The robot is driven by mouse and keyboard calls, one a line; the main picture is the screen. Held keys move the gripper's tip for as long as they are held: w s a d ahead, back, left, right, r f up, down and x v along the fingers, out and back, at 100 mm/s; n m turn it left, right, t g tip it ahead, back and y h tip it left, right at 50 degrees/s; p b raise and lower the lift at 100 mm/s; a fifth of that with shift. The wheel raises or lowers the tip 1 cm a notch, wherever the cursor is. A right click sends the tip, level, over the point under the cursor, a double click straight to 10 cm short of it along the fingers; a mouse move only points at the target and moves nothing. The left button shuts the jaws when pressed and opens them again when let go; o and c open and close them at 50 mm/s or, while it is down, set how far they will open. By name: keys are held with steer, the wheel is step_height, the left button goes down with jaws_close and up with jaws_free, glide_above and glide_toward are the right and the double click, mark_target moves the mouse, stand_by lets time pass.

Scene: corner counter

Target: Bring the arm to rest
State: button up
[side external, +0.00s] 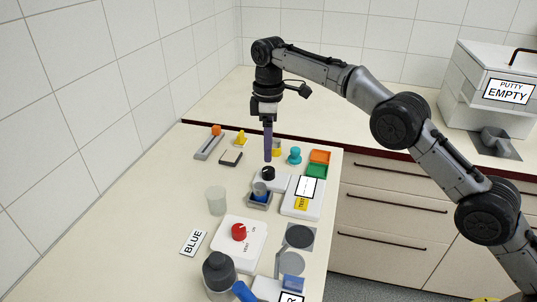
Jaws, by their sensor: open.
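My arm reaches in from the right and bends down over the counter (160,210). My gripper (268,157) points straight down, its long fingers seen nearly edge-on. It is open, and nothing shows held in it. Its tips are above or just behind a light grey device with a black knob (268,173). I cannot tell the exact gap to the things below.
A clear cup (216,201), red dial box (239,240) and dark bottle (219,272) stand nearer. A white PUTTY EMPTY bin (465,90) stands right.

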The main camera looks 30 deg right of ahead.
steer(key=shift+r, duration=0.3)
steer(key=s+d+r+m+t, duration=0.1)
steer(key=s+d+r, duration=0.15)
steer(key=r, duration=0.55)
steer(key=s+d+r+t, duration=0.15)
steer(key=d+r, duration=0.25)
steer(key=r, duration=0.4)
steer(key=s+d+r+m+t, duration=0.1)
steer(key=s+d+r, duration=0.25)
steer(key=s, duration=0.35)
steer(key=s+d+r+m+t, duration=0.1)
steer(key=s+d+r, duration=0.2)
steer(key=s+r, duration=0.3)
steer(key=s+d+f+m+t, duration=0.1)
steer(key=s+d+f+m, duration=0.15)
steer(key=s, duration=0.55)
steer(key=s+d+f+m, duration=0.1)
steer(key=s+f, duration=0.2)
steer(key=s, duration=0.5)
steer(key=s+d+f+m, duration=0.1)
steer(key=s+f+m, duration=0.4)
steer(key=f, duration=0.9)
steer(key=s, duration=0.3)
steer(key=shift+s+d+f, duration=0.15)
steer(key=shift+s+d, duration=0.05)
steer(key=shift+d, duration=0.05)
